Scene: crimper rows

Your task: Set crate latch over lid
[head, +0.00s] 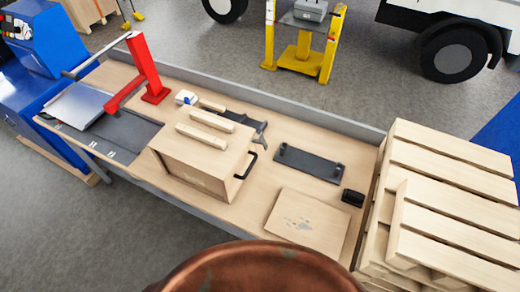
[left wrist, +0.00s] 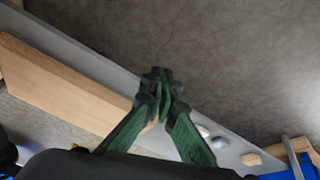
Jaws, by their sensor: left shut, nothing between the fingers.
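A closed wooden crate (head: 197,165) stands on the workbench, with raised slats across its lid (head: 205,133). A black bail-like latch (head: 247,165) sticks out from the crate's right side. It looks swung out to the side, not lying over the lid. My left gripper (left wrist: 161,78), with green fingers, is shut and empty in the left wrist view, its tips together over the grey floor. Neither gripper shows in the head view. The latch cannot be made out in the left wrist view.
The workbench (head: 283,198) also carries a red lever press (head: 145,66), a dark flat plate (head: 309,164), a small black block (head: 352,197) and a flat wooden board (head: 307,222). Stacked pallets (head: 445,190) stand at the right. Bench space right of the crate is partly clear.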

